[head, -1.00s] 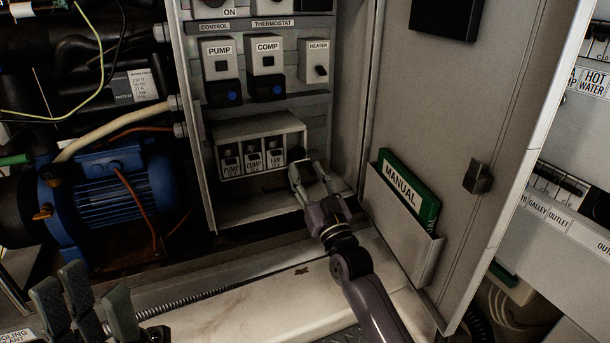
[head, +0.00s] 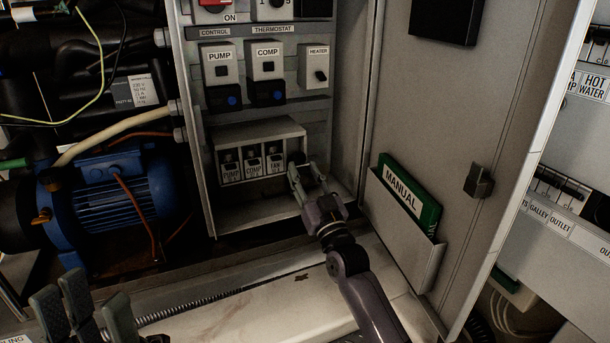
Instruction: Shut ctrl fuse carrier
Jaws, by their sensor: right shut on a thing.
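The fuse row (head: 255,140) is a grey housing low in the open control cabinet, with carriers labelled PUMP, COMP and FAN side by side. The ctrl fuse carrier (head: 297,157) appears as a dark piece at the right end of the row, mostly covered by my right gripper. No ctrl label is readable. My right gripper (head: 306,178) is shut on it, its fingers reaching up from below right. How far the carrier is tilted out cannot be told. My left gripper (head: 98,308) is at the lower left, away from the row, its fingers apart and empty.
PUMP, COMP and HEATER switches (head: 314,65) sit above the row. The open cabinet door (head: 440,120) with a green manual (head: 409,193) in its pocket stands close on the right. A blue motor (head: 110,195) is at left. A pale ledge (head: 270,305) runs below.

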